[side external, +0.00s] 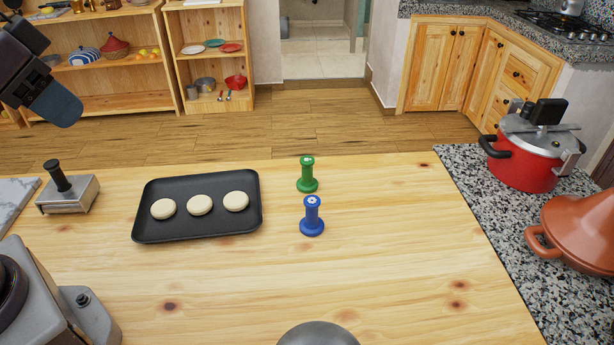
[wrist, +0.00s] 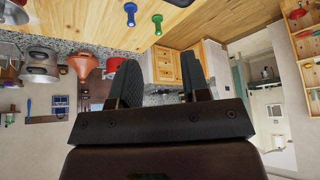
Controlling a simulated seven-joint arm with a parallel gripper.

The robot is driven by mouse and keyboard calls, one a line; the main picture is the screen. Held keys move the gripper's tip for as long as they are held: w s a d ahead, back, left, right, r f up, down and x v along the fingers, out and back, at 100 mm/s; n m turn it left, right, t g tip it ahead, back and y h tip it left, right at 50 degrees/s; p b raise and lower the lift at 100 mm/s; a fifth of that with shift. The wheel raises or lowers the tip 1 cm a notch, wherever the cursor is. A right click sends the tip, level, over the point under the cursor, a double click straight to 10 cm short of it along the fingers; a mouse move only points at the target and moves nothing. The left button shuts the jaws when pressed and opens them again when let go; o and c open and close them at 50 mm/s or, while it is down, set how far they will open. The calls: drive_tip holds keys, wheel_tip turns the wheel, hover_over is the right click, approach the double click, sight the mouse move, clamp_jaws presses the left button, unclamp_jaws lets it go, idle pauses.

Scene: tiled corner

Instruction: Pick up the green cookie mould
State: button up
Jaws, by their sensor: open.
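The green cookie mould (side external: 307,176) stands upright on the wooden table, right of the black tray. It also shows in the wrist view (wrist: 157,23), near the top edge. A blue mould (side external: 312,217) of similar shape stands just in front of it, and appears beside it in the wrist view (wrist: 130,13). My gripper (side external: 58,104) is at the upper left of the side view, raised and well away from both moulds. In the wrist view its two fingers (wrist: 160,70) are apart with nothing between them.
The black tray (side external: 198,225) holds three pale dough rounds. A metal press with a black handle (side external: 68,191) stands left of it. A red pressure cooker (side external: 527,158) and an orange tagine (side external: 578,230) stand on the granite counter at right. The table around the moulds is clear.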

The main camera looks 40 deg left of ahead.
drive_tip(key=shift+o, duration=1.4)
